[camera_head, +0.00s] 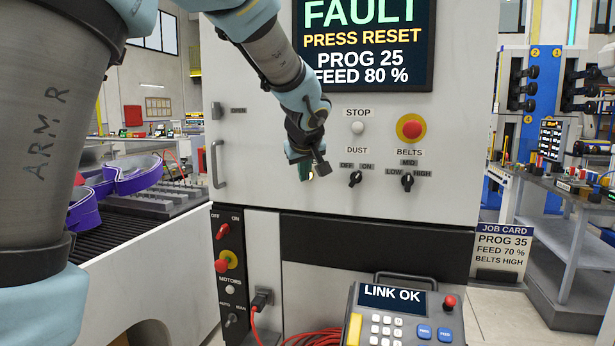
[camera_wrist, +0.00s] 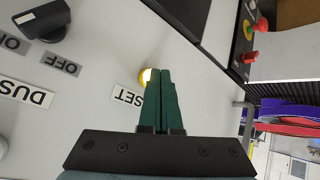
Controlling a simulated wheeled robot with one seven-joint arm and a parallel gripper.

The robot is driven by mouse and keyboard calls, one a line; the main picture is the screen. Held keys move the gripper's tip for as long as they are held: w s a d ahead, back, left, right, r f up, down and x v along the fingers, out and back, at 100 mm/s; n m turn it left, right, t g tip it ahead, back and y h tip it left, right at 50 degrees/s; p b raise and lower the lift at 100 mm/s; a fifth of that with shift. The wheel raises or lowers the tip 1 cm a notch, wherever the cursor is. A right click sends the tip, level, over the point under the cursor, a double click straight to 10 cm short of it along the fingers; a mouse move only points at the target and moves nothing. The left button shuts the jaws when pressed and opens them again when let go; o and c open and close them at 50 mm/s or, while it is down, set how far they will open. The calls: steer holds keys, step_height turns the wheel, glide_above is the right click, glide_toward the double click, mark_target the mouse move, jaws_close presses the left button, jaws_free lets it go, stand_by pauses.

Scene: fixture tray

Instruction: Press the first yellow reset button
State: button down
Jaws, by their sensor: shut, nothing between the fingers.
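My gripper (camera_wrist: 161,72) has dark green fingers, shut together and empty, with the tips over the button's edge. I cannot tell whether they touch it. In the head view my gripper (camera_head: 304,172) is at the panel's lower left, and my wrist hides most of the button. The screen (camera_head: 363,42) above reads "FAULT PRESS RESET, PROG 25, FEED 80 %".
Right of my gripper are the dust knob (camera_head: 355,178), white stop button (camera_head: 358,128), red-on-yellow emergency button (camera_head: 410,128) and belts knob (camera_head: 407,181). A motors panel (camera_head: 230,265) is below left. A keypad pendant (camera_head: 400,315) reads "LINK OK". A job card (camera_head: 502,250) stands right.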

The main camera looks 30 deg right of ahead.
steer(key=shift+w+d, duration=0.15)
steer(key=shift+w, duration=0.05)
stand_by(0.3)
steer(key=shift+s, duration=0.1)
steer(key=shift+s+a+b, duration=0.55)
steer(key=shift+b, duration=0.45)
steer(key=shift+s+a+b, duration=1.75)
steer(key=shift+s+b, duration=0.1)
steer(key=shift+b, duration=0.45)
